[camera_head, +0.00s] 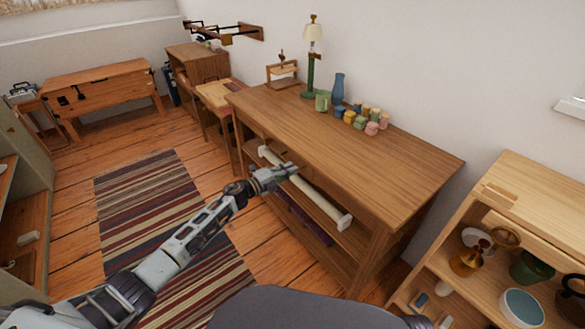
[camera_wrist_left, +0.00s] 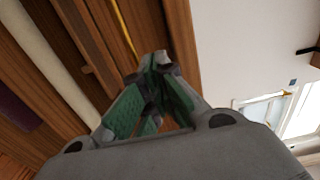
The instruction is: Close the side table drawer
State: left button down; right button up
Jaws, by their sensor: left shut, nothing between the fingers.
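The wooden side table (camera_head: 340,140) stands along the wall in the head view. A long cream bar with square end blocks (camera_head: 318,200) runs along its front, below the top, seemingly the drawer's front handle. It also shows as a pale bar at the left of the left wrist view (camera_wrist_left: 52,65). How far the drawer stands out is hard to tell. My left gripper (camera_head: 286,172) is shut and empty, overlapping the bar near its far half in the head view. In the left wrist view the fingertips (camera_wrist_left: 153,62) meet in front of wooden boards; contact is unclear. My right gripper is not in view.
A lamp (camera_head: 312,55), a blue vase (camera_head: 338,88) and several small colored cups (camera_head: 372,127) stand on the table top. A lower shelf unit with pots (camera_head: 480,220) is at the right. A striped rug (camera_head: 150,195) covers clear floor at the left.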

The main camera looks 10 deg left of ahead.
pick_arm(q)
jog(key=p+v, duration=0.1)
jog(key=v, duration=0.8)
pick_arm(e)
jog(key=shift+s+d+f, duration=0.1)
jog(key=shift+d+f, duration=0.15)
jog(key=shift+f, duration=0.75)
pick_arm(q)
jog(key=shift+d+r+n, duration=0.1)
jog(key=shift+d+n, duration=0.05)
jog(key=shift+n, duration=0.15)
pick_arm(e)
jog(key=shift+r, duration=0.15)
